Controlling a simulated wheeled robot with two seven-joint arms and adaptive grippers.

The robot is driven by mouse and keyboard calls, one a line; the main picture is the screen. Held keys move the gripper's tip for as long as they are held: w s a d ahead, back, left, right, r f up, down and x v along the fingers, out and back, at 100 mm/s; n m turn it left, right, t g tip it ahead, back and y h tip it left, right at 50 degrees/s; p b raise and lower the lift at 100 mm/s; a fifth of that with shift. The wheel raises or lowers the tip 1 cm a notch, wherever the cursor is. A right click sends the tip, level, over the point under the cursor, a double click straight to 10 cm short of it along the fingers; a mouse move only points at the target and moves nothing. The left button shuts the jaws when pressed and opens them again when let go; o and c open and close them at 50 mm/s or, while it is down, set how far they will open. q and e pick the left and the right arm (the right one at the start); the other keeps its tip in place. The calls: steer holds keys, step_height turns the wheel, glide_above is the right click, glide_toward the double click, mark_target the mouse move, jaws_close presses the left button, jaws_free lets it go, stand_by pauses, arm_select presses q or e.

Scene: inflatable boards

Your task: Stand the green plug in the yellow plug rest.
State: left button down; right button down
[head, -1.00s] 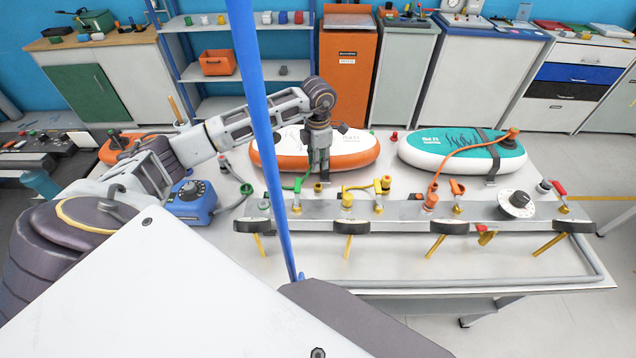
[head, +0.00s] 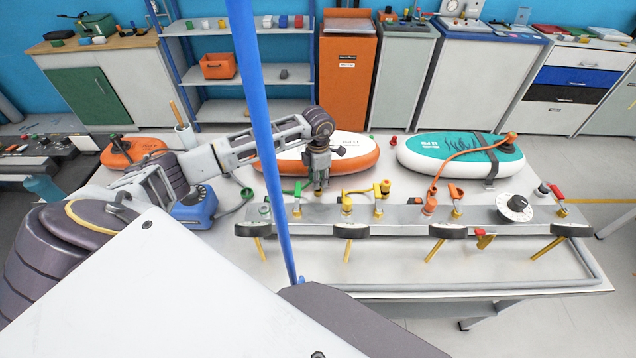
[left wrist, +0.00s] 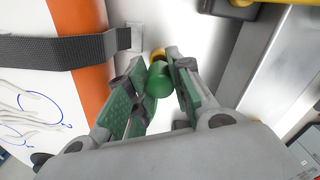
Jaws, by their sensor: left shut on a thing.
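The green plug (left wrist: 159,80) is between the green-padded fingers of my left gripper (left wrist: 157,66) in the left wrist view. My left gripper is shut on it. A bit of the yellow plug rest (left wrist: 157,54) shows just beyond the plug's far end. I cannot tell whether the plug stands in it or is just above it. In the head view my left gripper (head: 319,182) points down behind the grey rail, in front of the orange-and-white board. The plug and most of the rest are hidden there. My right gripper is not in view.
The grey rail (head: 400,212) carries several valves and hoses close in front of the gripper. The orange-and-white board (head: 355,163) lies behind it, with a dark strap (left wrist: 70,49) beside the gripper. A teal board (head: 450,150) lies to the right. A blue device (head: 194,207) stands left.

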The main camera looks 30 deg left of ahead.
arm_select(q)
step_height(320, 180, down, 2)
steer(key=shift+f, duration=0.1)
steer(key=shift+f, duration=0.2)
steer(key=c, duration=1.3)
jaws_free()
steer(key=shift+r, duration=0.2)
step_height(320, 180, up, 12)
steer(key=shift+b, duration=0.85)
steer(key=shift+d, duration=0.1)
